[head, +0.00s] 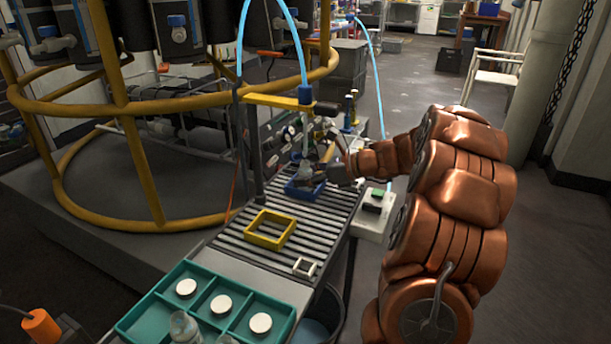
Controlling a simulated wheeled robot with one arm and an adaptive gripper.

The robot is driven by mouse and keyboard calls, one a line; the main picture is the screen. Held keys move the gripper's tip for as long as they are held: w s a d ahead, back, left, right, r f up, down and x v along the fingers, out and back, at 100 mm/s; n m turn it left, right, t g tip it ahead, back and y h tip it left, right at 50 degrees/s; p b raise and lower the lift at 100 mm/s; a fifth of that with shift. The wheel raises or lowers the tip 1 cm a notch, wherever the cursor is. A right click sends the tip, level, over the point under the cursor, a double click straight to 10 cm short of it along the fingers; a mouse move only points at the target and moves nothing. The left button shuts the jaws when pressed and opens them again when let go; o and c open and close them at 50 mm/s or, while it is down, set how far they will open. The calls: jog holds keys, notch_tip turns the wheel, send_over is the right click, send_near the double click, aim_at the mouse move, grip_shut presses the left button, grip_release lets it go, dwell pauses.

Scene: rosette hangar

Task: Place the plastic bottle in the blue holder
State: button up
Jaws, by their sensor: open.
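The blue holder (291,191) sits on the slatted grey bench, below the yellow-topped stand. A clear plastic bottle (305,169) shows upright at the blue holder, and it looks to stand inside its walls; its base is hidden. My gripper (325,168) is at the right side of the bottle, with its dark fingers open close to it. Whether the fingers touch the bottle is too small to tell.
A yellow square frame (268,231) and a small white frame (304,267) lie nearer on the slats. A teal tray (159,309) at the front holds white caps and clear bottles (184,327). The stand's post (252,150) rises left of the holder. A white box (372,224) is at the right edge.

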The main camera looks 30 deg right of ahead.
dwell(0.4)
jog(key=shift+s+d+r, duration=0.15)
jog(key=shift+d+r, duration=0.05)
jog(key=shift+r, duration=0.15)
jog(key=p+v, duration=0.3)
jog(key=v, duration=0.7)
jog(key=shift+p, duration=0.35)
jog(key=shift+v, duration=0.75)
jog(key=shift+f, duration=0.1)
